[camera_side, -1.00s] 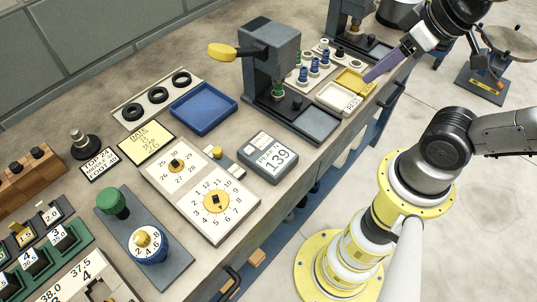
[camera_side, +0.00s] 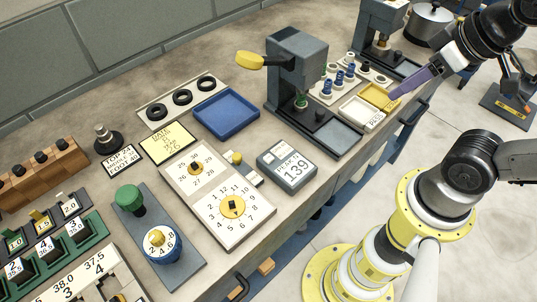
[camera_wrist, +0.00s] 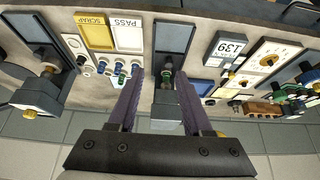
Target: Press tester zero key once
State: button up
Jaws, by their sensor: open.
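The tester's grey readout box (camera_side: 287,166), marked PEAK N and 139, lies on the bench in front of the blue tray. It also shows upside down in the wrist view (camera_wrist: 227,47). A grey machine (camera_side: 296,75) with a yellow lever and dark base stands behind it to the right. I cannot make out which key is the zero key. My gripper (camera_side: 392,96) is in the side view's upper right, by the yellow tray and well right of the readout box. In the wrist view its two purple fingers (camera_wrist: 159,77) are apart, with nothing held between them.
A yellow scrap tray (camera_side: 380,96) and white pass tray (camera_side: 362,112) lie near my fingers. A blue tray (camera_side: 226,110) and a white dial board (camera_side: 220,196) flank the readout box. A green-knobbed stand (camera_side: 128,199) is at the left.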

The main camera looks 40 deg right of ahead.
grip_shut()
dwell(1.5)
